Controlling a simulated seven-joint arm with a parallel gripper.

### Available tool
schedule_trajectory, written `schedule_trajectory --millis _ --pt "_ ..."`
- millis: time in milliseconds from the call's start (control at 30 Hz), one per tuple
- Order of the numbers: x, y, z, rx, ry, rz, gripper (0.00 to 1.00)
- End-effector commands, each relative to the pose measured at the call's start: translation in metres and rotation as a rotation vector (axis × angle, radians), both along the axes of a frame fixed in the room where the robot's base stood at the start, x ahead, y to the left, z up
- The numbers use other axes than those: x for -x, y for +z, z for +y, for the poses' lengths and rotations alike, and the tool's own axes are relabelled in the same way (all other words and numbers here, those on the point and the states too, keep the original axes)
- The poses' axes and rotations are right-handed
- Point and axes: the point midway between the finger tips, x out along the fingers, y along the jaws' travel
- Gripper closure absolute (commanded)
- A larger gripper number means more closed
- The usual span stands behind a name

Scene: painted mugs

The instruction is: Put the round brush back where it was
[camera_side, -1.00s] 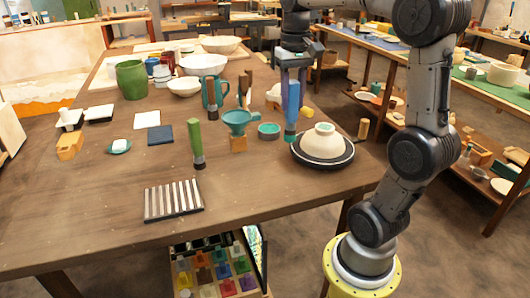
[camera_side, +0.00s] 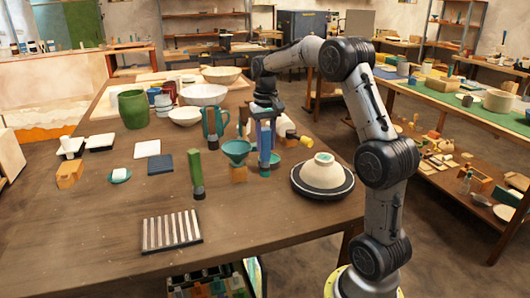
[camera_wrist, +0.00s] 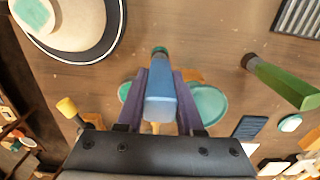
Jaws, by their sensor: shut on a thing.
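The brush in my gripper has a blue handle (camera_side: 265,146) and points downward. Its lower end shows dark and teal in the wrist view, where the blue handle (camera_wrist: 160,100) sits between my purple fingers. My gripper (camera_side: 265,140) is shut on this brush. In the side view the brush overlaps a small teal dish (camera_side: 274,159), just right of a teal funnel-shaped cup (camera_side: 236,149) on a wooden block. I cannot tell whether its tip touches anything. A green-handled brush (camera_side: 196,172) stands upright to the left; it also shows in the wrist view (camera_wrist: 285,85).
An upturned pale bowl (camera_side: 323,172) sits on a dark round wheel (camera_side: 320,193) to the right. A slatted rack (camera_side: 172,233) lies in front. The tabletop around the green brush is clear.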

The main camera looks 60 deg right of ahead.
Motion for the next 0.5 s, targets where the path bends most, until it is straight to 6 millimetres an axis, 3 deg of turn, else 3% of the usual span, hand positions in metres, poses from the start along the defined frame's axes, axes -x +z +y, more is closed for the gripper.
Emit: schedule_trajectory --millis 200,500 --pt "-0.002 -0.03 -0.002 -0.001 0.0 0.003 1.0" --pt "-0.003 -0.035 -0.002 -0.001 0.0 0.001 1.0"
